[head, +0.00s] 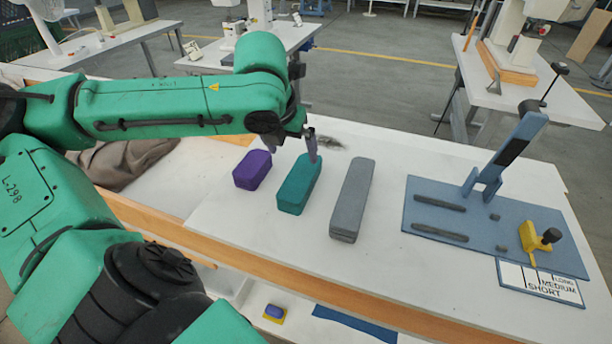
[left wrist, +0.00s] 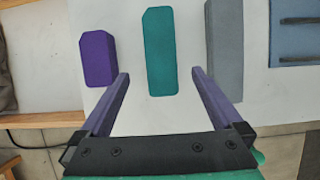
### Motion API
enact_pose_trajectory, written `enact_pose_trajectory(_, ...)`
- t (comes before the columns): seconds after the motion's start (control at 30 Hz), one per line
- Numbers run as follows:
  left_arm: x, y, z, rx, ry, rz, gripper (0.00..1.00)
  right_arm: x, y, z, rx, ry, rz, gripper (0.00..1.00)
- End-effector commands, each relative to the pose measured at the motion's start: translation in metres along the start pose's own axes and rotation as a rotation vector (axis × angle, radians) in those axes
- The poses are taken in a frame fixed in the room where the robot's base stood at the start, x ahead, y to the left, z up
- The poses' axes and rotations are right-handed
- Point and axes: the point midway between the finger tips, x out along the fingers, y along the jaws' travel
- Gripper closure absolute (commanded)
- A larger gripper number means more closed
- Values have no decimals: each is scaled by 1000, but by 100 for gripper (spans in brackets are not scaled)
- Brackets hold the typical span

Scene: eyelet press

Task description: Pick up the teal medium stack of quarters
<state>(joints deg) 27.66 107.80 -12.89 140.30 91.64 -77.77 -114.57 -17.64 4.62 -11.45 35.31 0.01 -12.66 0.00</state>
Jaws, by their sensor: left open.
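The teal medium stack (head: 296,186) lies on the white table between a purple stack and a grey stack. In the left wrist view the teal stack (left wrist: 160,52) is ahead of and between the fingertips, with white table showing around it. My left gripper (head: 297,146) hangs over the far end of the teal stack in the head view. My right gripper is not in view.
The short purple stack (head: 252,169) is left of the teal one, and the long grey stack (head: 351,198) is right. A blue press base (head: 480,222) with a raised lever (head: 508,150) stands further right. A length card (head: 540,283) lies near it. Brown cloth (head: 122,160) lies at left.

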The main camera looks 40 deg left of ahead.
Motion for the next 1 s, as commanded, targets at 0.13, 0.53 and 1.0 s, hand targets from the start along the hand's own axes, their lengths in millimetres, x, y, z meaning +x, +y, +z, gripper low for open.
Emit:
enact_pose_trajectory(0.13, 43, 0, -3, 0, 10, -2, 0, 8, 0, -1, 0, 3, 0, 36)
enact_pose_trajectory(0.53, 97, 0, -2, -2, 9, 2, 0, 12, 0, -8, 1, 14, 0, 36)
enact_pose_trajectory(1.0, 128, -2, 1, 1, 2, -2, 0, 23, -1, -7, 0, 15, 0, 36)
